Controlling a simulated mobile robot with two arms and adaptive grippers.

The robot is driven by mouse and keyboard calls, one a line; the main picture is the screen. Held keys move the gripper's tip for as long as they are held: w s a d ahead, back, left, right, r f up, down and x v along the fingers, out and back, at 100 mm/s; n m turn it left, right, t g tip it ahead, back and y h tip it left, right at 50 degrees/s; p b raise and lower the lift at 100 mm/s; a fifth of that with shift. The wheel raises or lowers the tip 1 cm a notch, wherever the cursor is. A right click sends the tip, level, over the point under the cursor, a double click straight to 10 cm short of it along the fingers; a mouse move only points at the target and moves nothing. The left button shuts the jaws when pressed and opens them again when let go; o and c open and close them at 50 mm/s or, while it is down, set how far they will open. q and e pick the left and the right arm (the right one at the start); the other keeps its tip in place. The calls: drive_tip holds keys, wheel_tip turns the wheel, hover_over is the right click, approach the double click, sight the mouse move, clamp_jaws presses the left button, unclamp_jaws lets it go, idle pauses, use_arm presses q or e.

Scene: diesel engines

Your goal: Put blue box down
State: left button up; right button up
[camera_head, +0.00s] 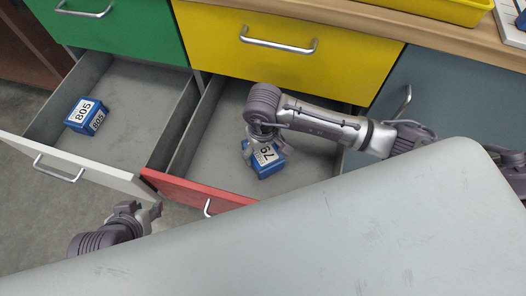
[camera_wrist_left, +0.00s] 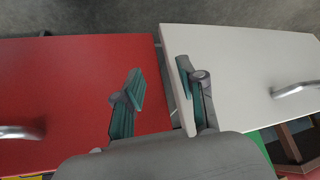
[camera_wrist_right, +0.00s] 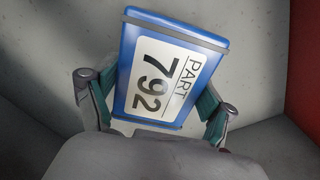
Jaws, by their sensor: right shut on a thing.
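The blue box (camera_head: 268,163) with a white label reading 79 in part is inside the open red-fronted drawer (camera_head: 196,190). My right gripper (camera_head: 264,146) is shut on it from above. In the right wrist view the blue box (camera_wrist_right: 170,68) shows its "PART 792" label, between the two fingers of my right gripper (camera_wrist_right: 155,105). I cannot tell whether the box touches the drawer floor. My left gripper (camera_head: 150,212) is open and empty, in front of the drawers. In the left wrist view its fingers (camera_wrist_left: 165,105) stand apart before the red and white drawer fronts.
Another blue box (camera_head: 86,115), labelled 805, lies in the open white-fronted drawer (camera_head: 60,160) at left. Green (camera_head: 110,30) and yellow (camera_head: 285,45) drawer fronts are behind. A grey surface (camera_head: 330,235) covers the lower right. The red drawer's floor left of the box is clear.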

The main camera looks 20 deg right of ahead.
use_arm(q)
drive_tip(key=shift+w+r, duration=0.1)
drive_tip(key=shift+d, duration=0.1)
drive_tip(key=shift+w+d+r+t, duration=0.1)
drive_tip(key=shift+w+t, duration=0.2)
drive_tip(key=shift+w, duration=0.1)
drive_tip(key=shift+w, duration=0.1)
use_arm(e)
drive_tip(key=shift+f, duration=0.1)
drive_tip(key=o, duration=1.5)
drive_tip(key=shift+c, duration=0.2)
use_arm(q)
drive_tip(key=shift+r, duration=0.15)
